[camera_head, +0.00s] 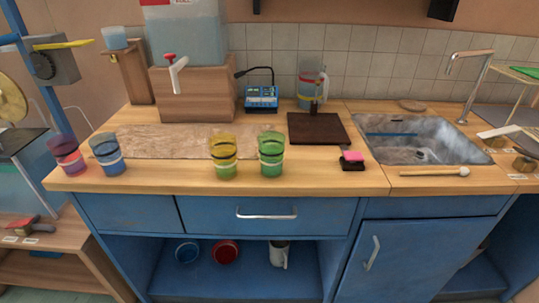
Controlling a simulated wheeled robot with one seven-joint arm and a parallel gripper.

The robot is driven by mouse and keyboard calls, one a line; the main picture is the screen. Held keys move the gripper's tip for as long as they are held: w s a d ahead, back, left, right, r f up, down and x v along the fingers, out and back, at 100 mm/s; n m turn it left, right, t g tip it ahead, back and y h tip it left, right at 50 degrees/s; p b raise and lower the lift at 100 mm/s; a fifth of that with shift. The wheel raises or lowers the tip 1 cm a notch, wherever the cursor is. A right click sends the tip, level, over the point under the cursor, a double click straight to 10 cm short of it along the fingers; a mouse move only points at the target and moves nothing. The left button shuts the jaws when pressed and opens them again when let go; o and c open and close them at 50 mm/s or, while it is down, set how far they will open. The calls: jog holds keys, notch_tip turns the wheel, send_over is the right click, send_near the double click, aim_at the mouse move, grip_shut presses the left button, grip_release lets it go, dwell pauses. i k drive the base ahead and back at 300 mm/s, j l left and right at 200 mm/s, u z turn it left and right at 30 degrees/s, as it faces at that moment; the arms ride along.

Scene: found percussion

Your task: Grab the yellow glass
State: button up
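The yellow glass (223,157) stands upright on the wooden counter near its front edge, about the middle of the picture. It is see-through, with a pale band around it. A green glass (271,154) stands close to its right, with a small gap between them. My gripper is not in view, and nothing is touching the yellow glass.
A blue glass (107,155) and a red-purple glass (67,154) stand at the counter's left end. A pink-and-black sponge (352,160), dark board (318,129) and sink (424,146) are to the right. A wooden mallet (436,172) lies at the front edge.

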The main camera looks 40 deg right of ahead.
aim_at(225, 158)
jog(key=i+u, duration=0.2)
jog(key=u, duration=0.2)
jog(key=i+u, duration=0.15)
jog(key=u, duration=0.25)
